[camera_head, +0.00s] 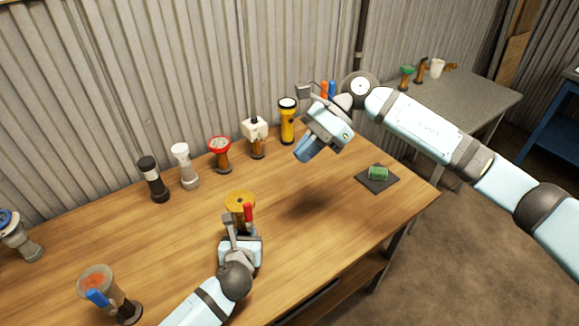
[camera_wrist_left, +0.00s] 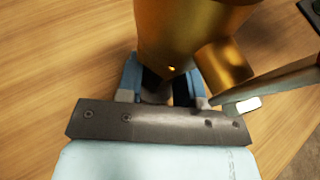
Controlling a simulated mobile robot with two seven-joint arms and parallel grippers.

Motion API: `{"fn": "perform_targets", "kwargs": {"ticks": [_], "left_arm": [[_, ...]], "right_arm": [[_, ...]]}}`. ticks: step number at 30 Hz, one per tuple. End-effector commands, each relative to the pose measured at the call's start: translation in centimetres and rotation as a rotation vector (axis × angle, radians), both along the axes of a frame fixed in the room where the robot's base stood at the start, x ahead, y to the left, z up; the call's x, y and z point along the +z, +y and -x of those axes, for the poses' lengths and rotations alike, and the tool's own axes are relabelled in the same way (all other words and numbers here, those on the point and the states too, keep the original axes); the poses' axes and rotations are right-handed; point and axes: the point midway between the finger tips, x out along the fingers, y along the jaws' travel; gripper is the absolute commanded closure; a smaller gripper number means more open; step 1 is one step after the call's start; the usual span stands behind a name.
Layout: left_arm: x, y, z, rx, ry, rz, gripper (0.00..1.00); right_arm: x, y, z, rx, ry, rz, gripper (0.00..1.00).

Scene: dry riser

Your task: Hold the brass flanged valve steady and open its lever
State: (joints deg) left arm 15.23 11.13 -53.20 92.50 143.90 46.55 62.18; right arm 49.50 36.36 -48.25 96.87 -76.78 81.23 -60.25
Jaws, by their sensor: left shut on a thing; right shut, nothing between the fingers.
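The brass flanged valve (camera_head: 239,199) stands on the wooden table, its round yellow top flange facing up. My left gripper (camera_head: 239,226) is shut on its body from the near side. In the left wrist view the brass body (camera_wrist_left: 185,35) is large, with a short side stub to the right, and my left gripper's blue fingers (camera_wrist_left: 162,82) are around its lower part. A bar (camera_wrist_left: 275,85) crosses below the stub; I cannot tell whether it is the lever. My right gripper (camera_head: 306,150) is shut and empty, raised above the table to the right of the valve.
Along the back stand a black-topped fitting (camera_head: 153,180), a white one (camera_head: 185,167), a red-topped one (camera_head: 221,154), a white boxy one (camera_head: 255,138) and a yellow torch (camera_head: 287,121). A clear-topped fitting (camera_head: 110,292) stands front left. A green piece (camera_head: 377,173) lies on a dark mat (camera_head: 390,184).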

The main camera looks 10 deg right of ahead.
Motion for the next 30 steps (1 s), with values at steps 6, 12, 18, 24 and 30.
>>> {"fn": "perform_targets", "kwargs": {"ticks": [6,12,18,24,30], "left_arm": [[0.0,0.0,0.0,0.0,-0.001,0.0,1.0],[0.0,0.0,0.0,0.0,-0.001,0.0,0.62],[0.0,0.0,0.0,0.0,0.0,0.0,0.36],[0.0,0.0,0.1,0.0,0.0,0.0,0.36],[0.8,0.5,2.2,0.001,0.003,0.002,0.36]], "right_arm": [[0.6,-0.6,-0.2,0.001,0.001,0.0,1.0],[0.6,-0.6,-0.2,0.0,0.0,0.0,1.0],[0.6,-0.6,-0.2,0.0,0.0,0.0,1.0],[0.6,-0.6,-0.2,0.0,0.0,0.0,1.0],[0.6,-0.6,-0.2,0.0,0.0,0.0,1.0]]}}
